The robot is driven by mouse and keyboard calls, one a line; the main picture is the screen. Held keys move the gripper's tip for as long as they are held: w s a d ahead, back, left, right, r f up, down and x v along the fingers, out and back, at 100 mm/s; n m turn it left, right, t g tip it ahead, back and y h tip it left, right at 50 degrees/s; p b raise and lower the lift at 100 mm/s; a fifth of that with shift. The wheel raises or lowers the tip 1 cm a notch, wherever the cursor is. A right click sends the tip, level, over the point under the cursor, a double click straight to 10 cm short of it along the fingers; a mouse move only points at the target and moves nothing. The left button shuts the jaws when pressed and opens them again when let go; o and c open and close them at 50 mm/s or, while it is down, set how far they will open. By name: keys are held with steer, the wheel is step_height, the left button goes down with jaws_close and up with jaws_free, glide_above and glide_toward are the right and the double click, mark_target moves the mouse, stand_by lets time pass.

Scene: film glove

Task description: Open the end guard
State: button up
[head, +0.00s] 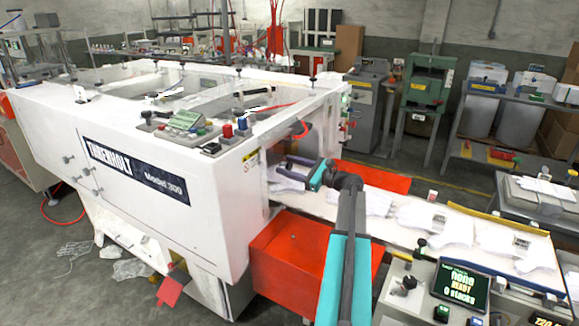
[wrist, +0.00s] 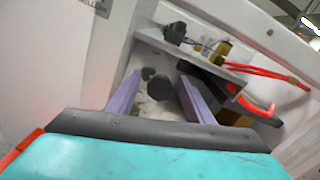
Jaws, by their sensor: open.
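The white machine (head: 190,180) marked Model 300 fills the left of the head view. Its right end has an opening above the belt, with a white end frame (head: 325,105) beside it. I cannot tell for sure which part is the end guard. My gripper (head: 300,168) is at this opening, low over the belt, with its fingers apart and nothing between them in grip. In the wrist view, my gripper (wrist: 159,77) points into the machine's end. A dark round knob-like part (wrist: 162,84) shows between the fingers; contact cannot be told.
A belt (head: 380,205) with white gloves runs right from the opening. A red box (head: 290,255) stands in front of it and a red panel (head: 375,178) behind. Inside the end, the wrist view shows a bracket (wrist: 190,55) and red hoses (wrist: 270,72). A control panel (head: 465,285) stands front right.

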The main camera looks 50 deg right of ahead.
jaws_close()
steer(key=shift+a, duration=0.25)
